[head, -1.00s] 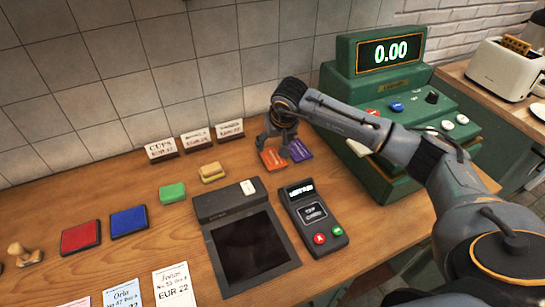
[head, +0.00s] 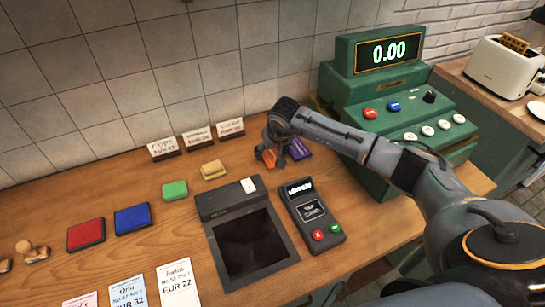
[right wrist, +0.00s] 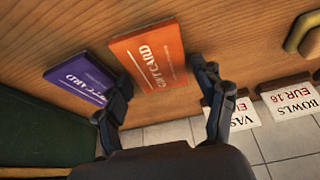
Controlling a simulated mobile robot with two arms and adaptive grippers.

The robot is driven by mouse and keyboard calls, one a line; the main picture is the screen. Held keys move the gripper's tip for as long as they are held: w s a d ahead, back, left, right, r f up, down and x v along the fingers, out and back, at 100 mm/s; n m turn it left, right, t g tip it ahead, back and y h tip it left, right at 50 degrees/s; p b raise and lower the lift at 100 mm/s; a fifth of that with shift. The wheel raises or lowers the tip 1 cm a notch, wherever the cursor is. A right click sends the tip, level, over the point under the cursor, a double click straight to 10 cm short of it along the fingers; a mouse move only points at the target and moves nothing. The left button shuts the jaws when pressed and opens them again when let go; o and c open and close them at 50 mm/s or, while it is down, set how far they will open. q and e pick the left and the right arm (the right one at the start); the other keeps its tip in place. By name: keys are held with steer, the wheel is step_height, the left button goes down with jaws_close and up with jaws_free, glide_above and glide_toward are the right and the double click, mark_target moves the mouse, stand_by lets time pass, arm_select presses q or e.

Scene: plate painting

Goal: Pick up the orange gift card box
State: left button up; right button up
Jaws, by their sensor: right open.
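The orange gift card box (right wrist: 150,55) lies flat on the wooden counter in the right wrist view, in front of and between my open right fingers. In the head view the orange box (head: 268,158) is partly hidden by my right gripper (head: 275,155), which is low over it. In the right wrist view my right gripper (right wrist: 165,105) has its fingers apart, with nothing held between them. A purple gift card box (right wrist: 80,78) lies beside the orange one, close to one finger; it also shows in the head view (head: 299,149). My left gripper is not in view.
The green cash register (head: 385,85) stands just right of the cards. A card terminal (head: 312,212) and a dark tablet device (head: 248,240) lie in front. Price signs (head: 197,139) stand along the tiled wall. A yellow sponge-like block (head: 213,170) lies to the left.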

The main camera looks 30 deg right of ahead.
steer(key=shift+f+b, duration=0.2)
steer(key=shift+b, duration=0.2)
stand_by(0.3)
steer(key=c, duration=0.8)
